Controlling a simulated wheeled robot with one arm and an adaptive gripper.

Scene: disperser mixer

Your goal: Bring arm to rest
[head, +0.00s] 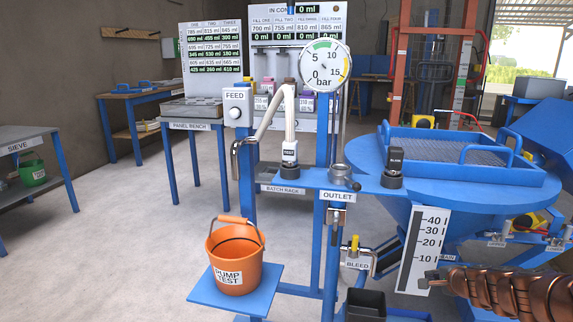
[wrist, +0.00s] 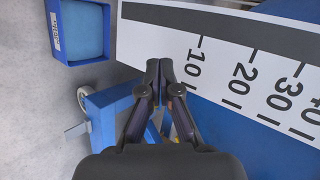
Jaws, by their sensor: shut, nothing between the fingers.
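My arm (head: 510,290), copper-coloured, reaches in from the lower right of the head view. My gripper (head: 428,283) is at its left end, close to the foot of the white level scale (head: 423,245). In the wrist view my gripper (wrist: 166,68) has its dark fingers together with nothing between them. The scale (wrist: 205,62) lies beyond and to the right of the fingers there, with its 10 mark nearest. I cannot tell whether the fingers touch it.
The blue hopper (head: 390,160) with its grate tray stands behind the scale. The outlet (head: 340,178) and bleed valve (head: 356,255) are to its left. An orange bucket (head: 235,260) stands on a blue plate. A blue bin (wrist: 80,30) shows at upper left. Open floor lies left.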

